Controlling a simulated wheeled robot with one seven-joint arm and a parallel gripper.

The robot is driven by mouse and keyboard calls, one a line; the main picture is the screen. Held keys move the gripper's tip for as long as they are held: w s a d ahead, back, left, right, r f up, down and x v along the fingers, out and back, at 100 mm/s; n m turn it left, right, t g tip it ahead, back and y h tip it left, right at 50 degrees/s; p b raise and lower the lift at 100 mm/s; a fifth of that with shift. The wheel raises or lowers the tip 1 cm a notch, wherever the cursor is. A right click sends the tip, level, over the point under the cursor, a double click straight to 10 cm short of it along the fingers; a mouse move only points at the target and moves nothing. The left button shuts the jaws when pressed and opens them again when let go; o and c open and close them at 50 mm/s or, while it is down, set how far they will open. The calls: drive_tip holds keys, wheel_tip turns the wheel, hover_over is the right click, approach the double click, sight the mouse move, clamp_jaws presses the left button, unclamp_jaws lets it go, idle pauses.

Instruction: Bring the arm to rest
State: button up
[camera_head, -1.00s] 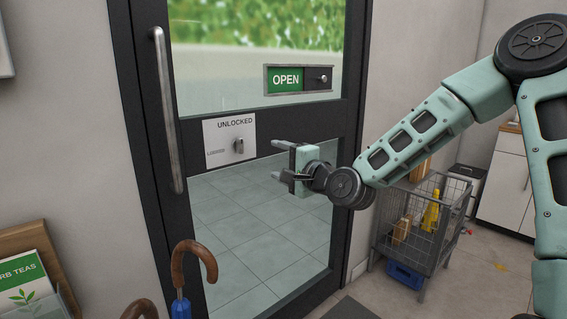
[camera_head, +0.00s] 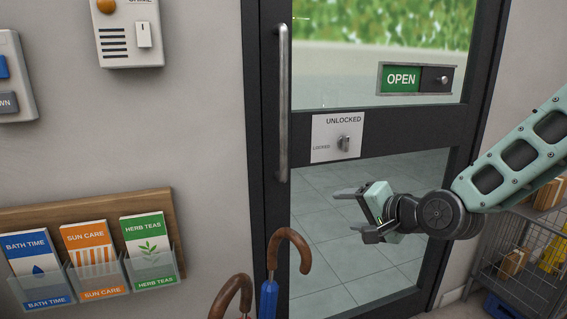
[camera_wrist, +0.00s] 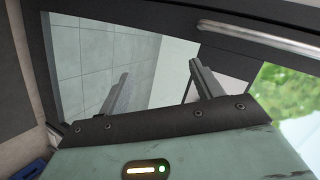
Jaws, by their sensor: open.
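My gripper (camera_head: 352,214) is open and empty in the head view, in front of the glass of the dark-framed door (camera_head: 254,150). Its two fingers point left, below the lock plate (camera_head: 322,148). In the wrist view the two spread fingers of my gripper (camera_wrist: 160,88) show with nothing between them. My arm reaches in from the right of the head view, bent down toward the gripper. The gripper looks apart from the door and the handle.
A long door handle (camera_head: 283,100) stands left of my gripper. Umbrella handles (camera_head: 290,240) rise below and left of it. A leaflet rack (camera_head: 180,240) hangs on the left wall. A wire cart (camera_head: 520,262) stands at the lower right. An OPEN slide sign (camera_head: 402,79) is on the glass.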

drive_tip(key=s+a+f+n+g+h, duration=0.1)
drive_tip(key=s+a+f+n+g, duration=0.35)
drive_tip(key=s, duration=0.35)
drive_tip(key=s+d+r+n+g+h, duration=0.1)
drive_tip(key=s+n+g+h, duration=0.3)
drive_tip(key=s, duration=0.8)
drive_tip(key=s+d+r+n+g+h, duration=0.1)
drive_tip(key=s+d+n+g, duration=0.15)
drive_tip(key=s+n, duration=0.7)
wheel_tip(320, 180, up, 12)
drive_tip(key=s+m+p, duration=0.2)
drive_tip(key=p, duration=1)
drive_tip(key=shift+a+m+p, duration=0.3)
drive_tip(key=shift+a+m, duration=0.1)
drive_tip(key=shift+a, duration=0.05)
drive_tip(key=shift+f, duration=0.1)
